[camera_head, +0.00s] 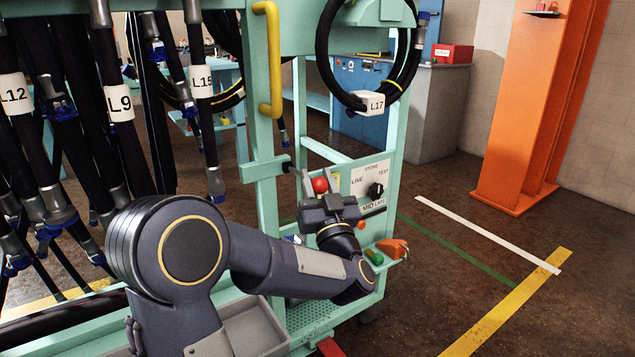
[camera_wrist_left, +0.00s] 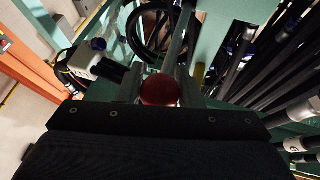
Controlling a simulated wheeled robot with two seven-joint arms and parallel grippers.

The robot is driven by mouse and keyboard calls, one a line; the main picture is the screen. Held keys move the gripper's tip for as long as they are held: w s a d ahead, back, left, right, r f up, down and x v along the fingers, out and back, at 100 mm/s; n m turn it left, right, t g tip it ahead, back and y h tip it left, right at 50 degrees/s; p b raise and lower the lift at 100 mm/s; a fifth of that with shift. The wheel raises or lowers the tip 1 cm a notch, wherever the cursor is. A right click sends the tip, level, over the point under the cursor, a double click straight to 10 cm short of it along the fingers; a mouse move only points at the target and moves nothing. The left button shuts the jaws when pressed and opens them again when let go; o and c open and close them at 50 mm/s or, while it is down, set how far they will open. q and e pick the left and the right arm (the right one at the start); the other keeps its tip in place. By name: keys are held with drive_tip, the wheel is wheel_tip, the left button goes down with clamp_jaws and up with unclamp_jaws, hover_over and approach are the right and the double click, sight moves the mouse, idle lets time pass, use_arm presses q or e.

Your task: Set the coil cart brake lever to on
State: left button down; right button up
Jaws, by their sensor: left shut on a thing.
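The coil cart (camera_head: 262,140) is a mint-green frame with a yellow handle. Its brake lever has a red ball knob (camera_head: 320,185), low on the cart beside the selector panel. My left gripper (camera_head: 321,190) is at the knob, its fingers shut around the lever. In the left wrist view the red knob (camera_wrist_left: 160,90) sits between the fingers of my left gripper (camera_wrist_left: 160,98), above the dark gripper body. The lever's shaft is mostly hidden by the gripper. My right gripper is in neither view.
A selector panel (camera_head: 370,180) with a black dial is just right of the knob. Labelled black hoses (camera_head: 120,102) hang at the left, and a coiled hose tagged L17 (camera_head: 369,103) hangs above. An orange column (camera_head: 540,100) stands at the right. Floor between is clear.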

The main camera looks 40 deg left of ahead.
use_arm(q)
drive_tip(key=shift+d+f, duration=0.15)
drive_tip(key=shift+f, duration=0.15)
drive_tip(key=c, duration=1)
unclamp_jaws()
drive_tip(key=shift+r, duration=0.1)
drive_tip(key=shift+c, duration=0.2)
